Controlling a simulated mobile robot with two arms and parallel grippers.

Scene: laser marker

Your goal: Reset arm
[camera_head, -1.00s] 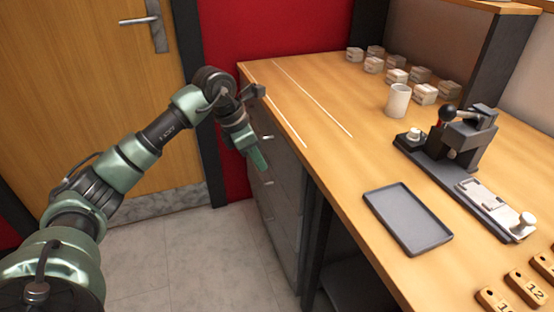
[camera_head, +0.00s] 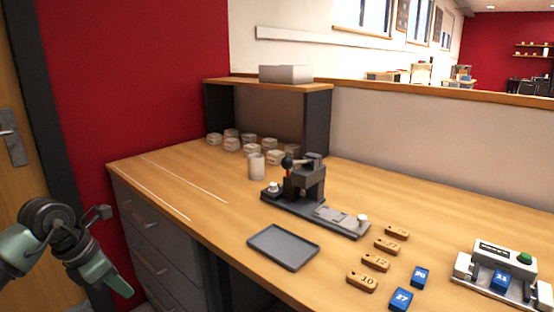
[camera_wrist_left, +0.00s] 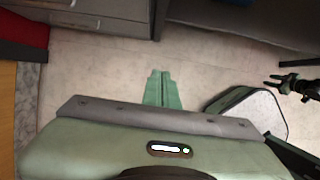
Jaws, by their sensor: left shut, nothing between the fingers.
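My left arm comes in at the lower left of the head view. Its green gripper (camera_head: 110,287) points down beside the drawer front, below the level of the worktop. In the left wrist view the two green fingers (camera_wrist_left: 162,88) lie together over the pale floor, shut, with nothing between them. My right gripper does not show in the head view.
Grey drawers (camera_head: 150,262) stand right of my left gripper.

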